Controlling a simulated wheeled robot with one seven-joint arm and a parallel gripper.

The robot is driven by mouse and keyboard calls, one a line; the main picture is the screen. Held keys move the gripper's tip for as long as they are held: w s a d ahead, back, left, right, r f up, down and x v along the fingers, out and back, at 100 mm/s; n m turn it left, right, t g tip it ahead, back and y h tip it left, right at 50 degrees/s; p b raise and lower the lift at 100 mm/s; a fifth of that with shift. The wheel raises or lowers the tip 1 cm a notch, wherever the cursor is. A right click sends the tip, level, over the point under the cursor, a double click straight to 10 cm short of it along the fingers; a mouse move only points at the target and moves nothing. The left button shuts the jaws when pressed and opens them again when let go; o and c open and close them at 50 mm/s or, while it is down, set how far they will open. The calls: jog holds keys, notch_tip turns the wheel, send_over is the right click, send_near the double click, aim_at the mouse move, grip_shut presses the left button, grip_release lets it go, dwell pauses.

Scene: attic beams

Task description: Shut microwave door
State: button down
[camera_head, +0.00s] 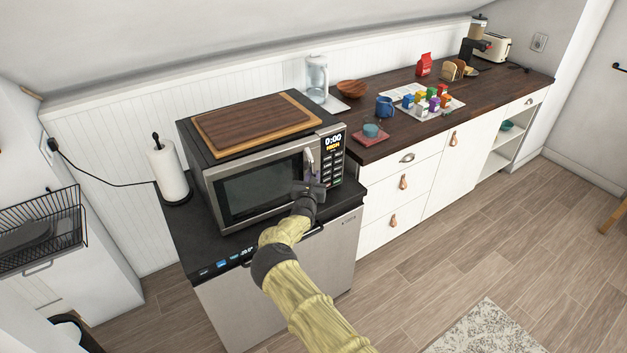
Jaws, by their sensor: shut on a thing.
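The microwave (196,172) stands on a black-topped counter unit. Its door (245,190) has a dark window and looks flush or nearly flush with the front; I cannot tell whether a small gap remains. The light handle (309,160) is upright at the door's right edge, beside the control panel (332,158), whose display is lit. My gripper (310,180) is at the handle and shut on it. My gripper and wrist hide the handle's lower part and the door's lower right corner.
A wooden cutting board (256,123) lies on the microwave. A paper towel roll (169,172) stands to its left. A long counter (400,127) with a blue mug (384,106) and several small items runs to the right. The floor (440,255) in front is clear apart from a rug (485,330).

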jog(key=shift+a, duration=0.1)
jog(key=c, duration=1.4)
grip_release()
jog(key=shift+s, duration=0.1)
jog(key=b+v, duration=0.2)
jog(key=v, duration=1.5)
jog(key=shift+s, duration=0.1)
